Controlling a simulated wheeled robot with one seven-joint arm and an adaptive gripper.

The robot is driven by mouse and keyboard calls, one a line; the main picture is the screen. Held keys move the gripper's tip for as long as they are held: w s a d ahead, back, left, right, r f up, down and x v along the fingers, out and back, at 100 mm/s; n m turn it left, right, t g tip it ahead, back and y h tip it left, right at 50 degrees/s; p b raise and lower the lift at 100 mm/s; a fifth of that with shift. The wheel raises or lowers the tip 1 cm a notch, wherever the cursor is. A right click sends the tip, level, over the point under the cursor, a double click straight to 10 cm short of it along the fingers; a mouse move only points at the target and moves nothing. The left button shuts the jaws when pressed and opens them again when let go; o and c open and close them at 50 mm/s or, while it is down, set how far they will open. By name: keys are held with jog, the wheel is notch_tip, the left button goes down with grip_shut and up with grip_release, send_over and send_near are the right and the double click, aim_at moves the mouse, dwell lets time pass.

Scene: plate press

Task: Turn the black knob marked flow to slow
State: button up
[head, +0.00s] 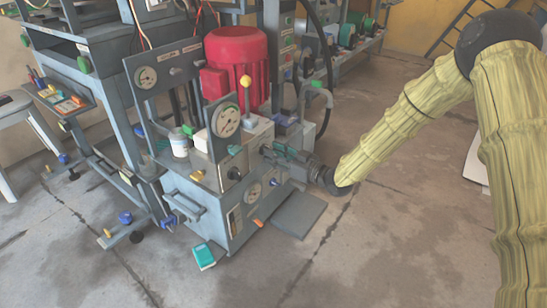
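A small black knob (235,174) sits on the front face of the grey hydraulic unit (205,200), below a round gauge. The lettering is too small to read, so I cannot tell which knob is marked flow or where slow is. My gripper (268,156) is at the right end of the unit's front, close to the panel and right of the first knob. Its fingertips are small and partly merge with the panel, so whether they touch or hold anything is unclear.
A red motor (236,65) and a yellow-topped lever (246,85) stand on the unit. A white jar (179,143) is on its left top. The floor at right is mostly clear.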

jog(key=shift+w+a, duration=0.25)
jog(key=shift+a, duration=0.05)
grip_shut()
jog(key=shift+r+n+p, duration=0.1)
jog(key=shift+n+p, duration=0.3)
jog(key=shift+s+a+n+p, duration=0.1)
jog(key=shift+n+p, duration=1.1)
jog(key=shift+n, duration=0.8)
jog(key=shift+s+n+p, duration=0.1)
jog(key=shift+n+p, duration=1.05)
jog(key=shift+n, duration=0.85)
jog(key=shift+f, duration=0.2)
